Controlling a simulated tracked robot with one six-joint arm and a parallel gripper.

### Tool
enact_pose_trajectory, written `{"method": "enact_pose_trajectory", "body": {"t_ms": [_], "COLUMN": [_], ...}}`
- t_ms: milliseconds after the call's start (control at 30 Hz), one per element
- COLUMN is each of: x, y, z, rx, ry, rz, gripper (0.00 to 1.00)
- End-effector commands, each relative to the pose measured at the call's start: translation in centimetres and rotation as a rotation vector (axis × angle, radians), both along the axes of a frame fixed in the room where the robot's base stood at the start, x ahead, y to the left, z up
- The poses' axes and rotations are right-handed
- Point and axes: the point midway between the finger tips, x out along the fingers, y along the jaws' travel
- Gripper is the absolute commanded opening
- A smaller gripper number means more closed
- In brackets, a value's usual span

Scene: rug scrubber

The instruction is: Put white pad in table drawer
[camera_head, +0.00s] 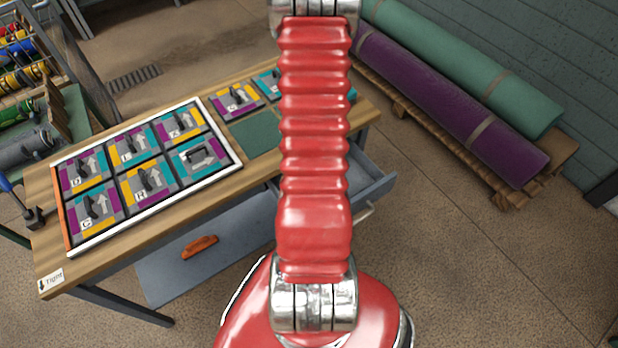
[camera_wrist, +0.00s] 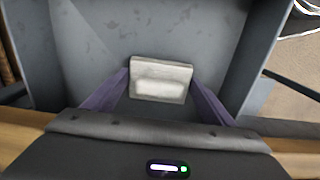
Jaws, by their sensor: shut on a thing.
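The white pad (camera_wrist: 160,80) is a small off-white block in the middle of the wrist view. My gripper (camera_wrist: 160,86) is shut on it, with a purple finger at each side. The pad and gripper are over the grey interior of the open table drawer (camera_wrist: 90,40); I cannot tell whether the pad touches the drawer floor. In the head view the drawer (camera_head: 372,178) sticks out from the right part of the wooden table (camera_head: 240,85). My red arm hides part of the drawer there, and the gripper and pad do not show.
A white-framed board (camera_head: 150,225) with several lettered tiles lies on the table. An orange-handled thing (camera_head: 200,246) rests on a grey surface below the tabletop. Rolled purple (camera_head: 450,100) and green (camera_head: 470,65) rugs lie on a pallet at right. The floor between is clear.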

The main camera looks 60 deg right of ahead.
Motion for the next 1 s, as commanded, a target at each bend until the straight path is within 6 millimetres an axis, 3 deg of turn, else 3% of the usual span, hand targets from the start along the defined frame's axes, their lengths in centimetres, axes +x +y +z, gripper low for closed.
{"method": "enact_pose_trajectory", "body": {"t_ms": [33,67,300,667,1000], "x": [0.0,0.0,0.0,0.0,0.0], "y": [0.0,0.0,0.0,0.0,-0.1], "z": [-0.2,-0.1,-0.1,0.2,3.1], "rx": [0.001,0.000,0.000,-0.001,-0.003], "ry": [0.000,0.001,0.000,0.000,-0.002], "rz": [0.000,0.000,0.000,0.000,0.000], "gripper": [0.51,0.80,0.96,0.96,0.96]}}
